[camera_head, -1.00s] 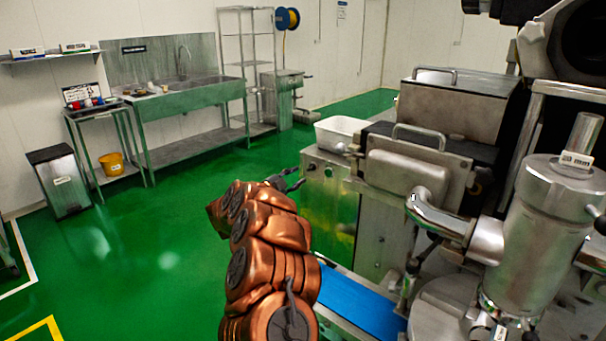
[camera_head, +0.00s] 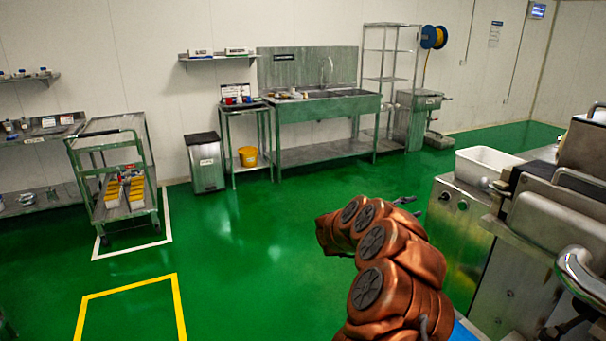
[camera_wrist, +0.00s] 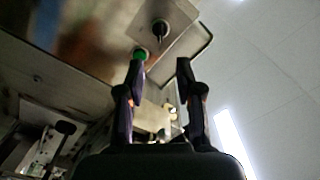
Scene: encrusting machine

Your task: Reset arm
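My gripper (camera_head: 410,205) shows as small dark fingertips just beyond my copper-coloured arm in the head view, left of the machine's front panel (camera_head: 462,210). In the wrist view my gripper (camera_wrist: 158,68) has its two dark fingers spread apart, with nothing seen between the tips. Behind the left fingertip is a green button (camera_wrist: 140,53) on a metal panel. A black knob (camera_wrist: 160,29) sits above it. I cannot tell whether the fingertip touches the button. My arm is bent and raised in front of the machine.
A white bin (camera_head: 486,165) sits on the machine at the right. A blue conveyor belt (camera_head: 462,332) shows below. A shelf cart (camera_head: 112,170) and a yellow floor outline (camera_head: 130,287) are at the left. A sink bench (camera_head: 325,115) stands at the back. Green floor (camera_head: 250,260) between is open.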

